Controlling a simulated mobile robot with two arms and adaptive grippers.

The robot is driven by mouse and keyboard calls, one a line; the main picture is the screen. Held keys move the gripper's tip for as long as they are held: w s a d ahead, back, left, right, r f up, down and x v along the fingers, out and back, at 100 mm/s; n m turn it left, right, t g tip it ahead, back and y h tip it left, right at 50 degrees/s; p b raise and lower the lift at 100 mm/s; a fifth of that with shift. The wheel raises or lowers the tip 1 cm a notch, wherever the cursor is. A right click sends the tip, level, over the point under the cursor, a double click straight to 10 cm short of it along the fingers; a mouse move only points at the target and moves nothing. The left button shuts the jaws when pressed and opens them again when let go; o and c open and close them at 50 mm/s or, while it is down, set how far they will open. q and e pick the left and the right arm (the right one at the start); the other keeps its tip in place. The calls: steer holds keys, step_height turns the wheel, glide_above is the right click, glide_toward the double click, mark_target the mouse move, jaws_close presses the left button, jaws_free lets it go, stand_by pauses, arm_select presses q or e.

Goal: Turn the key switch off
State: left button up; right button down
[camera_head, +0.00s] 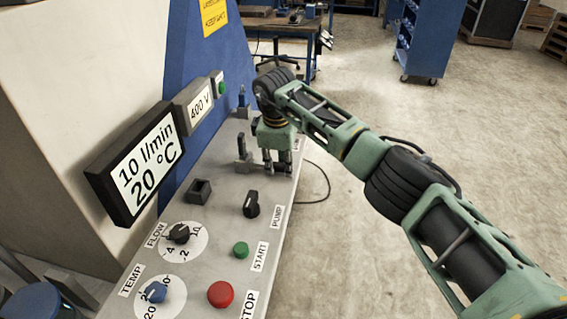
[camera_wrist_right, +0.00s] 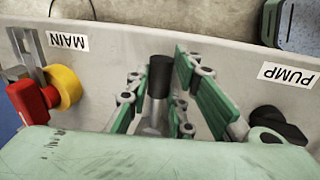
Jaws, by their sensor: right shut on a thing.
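My right gripper (camera_head: 277,168) reaches down to the control panel (camera_head: 225,215) from above. In the right wrist view, the fingers (camera_wrist_right: 158,95) stand on both sides of a black-topped upright piece (camera_wrist_right: 160,76) with a metal base. The gripper is shut on it. I cannot tell for sure that it is the key switch, as no key shape or label shows on it. In the head view the gripper hides this piece. My left gripper is in neither view.
The black PUMP knob (camera_head: 251,204) and a red-and-yellow switch (camera_wrist_right: 46,94) by the MAIN label flank the gripper. A black upright handle (camera_head: 241,145) stands left of it. A green START button (camera_head: 241,250) and red STOP button (camera_head: 221,294) are nearer.

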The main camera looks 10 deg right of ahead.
steer(key=shift+r, duration=0.1)
steer(key=c, duration=1.6)
jaws_free()
steer(key=shift+o, duration=0.2)
step_height(320, 180, up, 12)
steer(key=s, duration=0.2)
steer(key=shift+s+a, duration=0.15)
steer(key=shift+a, duration=0.25)
steer(key=shift+f, duration=0.25)
